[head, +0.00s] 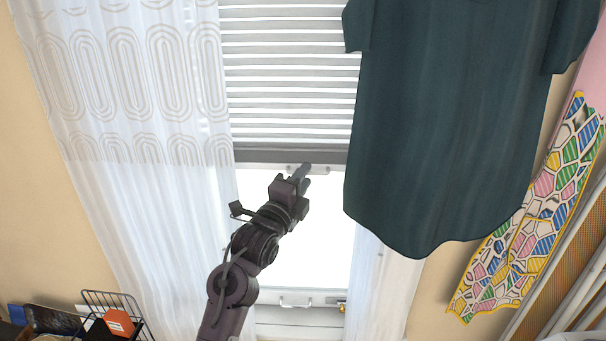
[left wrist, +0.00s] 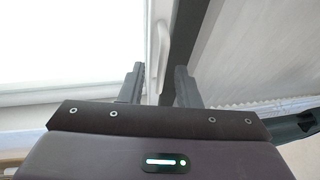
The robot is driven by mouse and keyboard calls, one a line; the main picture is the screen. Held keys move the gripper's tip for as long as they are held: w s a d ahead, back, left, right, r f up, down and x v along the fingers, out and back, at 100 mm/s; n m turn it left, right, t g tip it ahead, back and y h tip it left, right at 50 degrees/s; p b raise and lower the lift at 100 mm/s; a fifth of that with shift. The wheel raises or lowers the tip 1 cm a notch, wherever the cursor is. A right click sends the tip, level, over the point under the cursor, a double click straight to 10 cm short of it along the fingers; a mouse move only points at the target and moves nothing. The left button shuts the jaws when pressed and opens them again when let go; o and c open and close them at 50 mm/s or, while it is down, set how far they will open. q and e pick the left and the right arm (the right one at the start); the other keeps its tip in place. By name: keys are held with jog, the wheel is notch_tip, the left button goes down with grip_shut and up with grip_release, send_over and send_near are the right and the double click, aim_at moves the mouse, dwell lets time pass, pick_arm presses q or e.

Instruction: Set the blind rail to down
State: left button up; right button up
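The blind (head: 285,75) hangs in the window between the curtains. Its grey bottom rail (head: 250,155) is partway down, with bright window below it. My left gripper (head: 305,170) is raised just in front of the rail's lower edge, right of its middle. In the left wrist view its two fingers (left wrist: 160,85) are apart, with nothing clearly held between them. A grey bar (left wrist: 186,35), which looks like the rail, runs up behind the right finger. I cannot tell whether the finger touches it. My right gripper is not in view.
A dark green shirt (head: 445,120) hangs to the right and covers part of the window. A patterned curtain (head: 130,90) hangs on the left. A colourful patterned cloth (head: 535,225) is at the far right. A wire basket (head: 112,300) stands low on the left.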

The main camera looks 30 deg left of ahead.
pick_arm(q)
jog(key=c, duration=0.5)
grip_shut()
